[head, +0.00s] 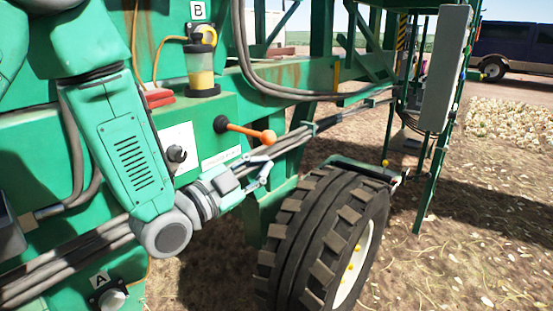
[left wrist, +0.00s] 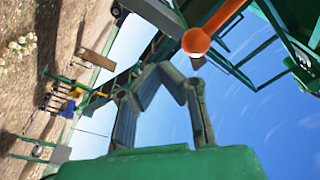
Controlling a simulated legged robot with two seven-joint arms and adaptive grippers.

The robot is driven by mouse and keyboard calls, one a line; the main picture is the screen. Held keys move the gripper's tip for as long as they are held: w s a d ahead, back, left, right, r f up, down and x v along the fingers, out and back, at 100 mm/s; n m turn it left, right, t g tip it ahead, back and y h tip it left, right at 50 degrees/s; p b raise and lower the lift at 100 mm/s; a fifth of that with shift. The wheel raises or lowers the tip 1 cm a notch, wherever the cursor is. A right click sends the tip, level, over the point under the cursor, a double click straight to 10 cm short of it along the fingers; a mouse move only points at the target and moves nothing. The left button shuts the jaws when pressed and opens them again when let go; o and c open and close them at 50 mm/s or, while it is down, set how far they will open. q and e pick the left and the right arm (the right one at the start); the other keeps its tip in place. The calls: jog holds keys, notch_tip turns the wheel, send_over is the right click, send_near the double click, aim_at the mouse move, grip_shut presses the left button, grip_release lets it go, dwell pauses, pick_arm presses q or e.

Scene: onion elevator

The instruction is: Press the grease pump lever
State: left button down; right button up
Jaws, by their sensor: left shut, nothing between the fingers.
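The lever (head: 245,131) has a dark base on the green machine panel and an orange handle with a round end pointing right. My left gripper (head: 262,172) is shut and empty, just below the lever's orange end, with a visible gap in the head view. In the left wrist view the orange handle and its ball end (left wrist: 196,42) show at the top, beyond and to the right of my gripper's fingertips (left wrist: 162,76). A pump with a clear, yellow-filled reservoir (head: 201,68) stands above the lever, under a "B" label. My right gripper is not in view.
Grey hoses (head: 292,143) run along the panel behind my left gripper. A large black tyre (head: 318,240) stands below and to the right. A round fitting marked "A" (head: 112,299) is at lower left. Open dry ground (head: 480,250) lies to the right.

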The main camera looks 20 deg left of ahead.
pick_arm(q)
jog(key=shift+a+v, duration=0.2)
jog(key=shift+v, duration=1.8)
